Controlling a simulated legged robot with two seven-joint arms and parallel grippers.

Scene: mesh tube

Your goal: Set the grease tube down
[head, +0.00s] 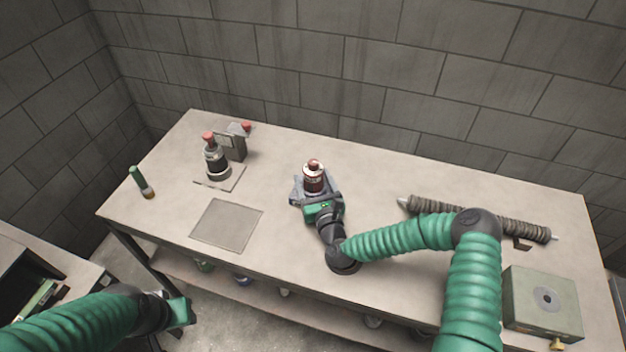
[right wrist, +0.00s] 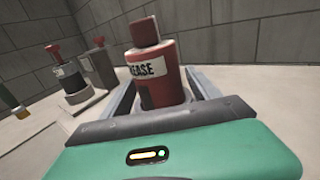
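The grease tube (head: 313,180) is a dark red bottle with a red cap, near the middle of the bench. In the right wrist view the tube (right wrist: 160,72) shows a pale label ending in "EASE" and looks upright. My right gripper (head: 314,192) has its two grey fingers on either side of the tube's lower part, close against it. The tube's base is hidden by the gripper, so I cannot tell whether it touches the bench (head: 390,180). My left gripper (head: 180,312) is off the bench at the lower left; its fingers are not clear.
A bare square plate (head: 226,225) lies left of the right gripper. A dark red-topped bottle (head: 216,162) stands on a pad beside a grey block (head: 233,142). A green tube (head: 140,182) is at the left. A mesh-covered rod (head: 500,222) and green box (head: 541,302) are at the right.

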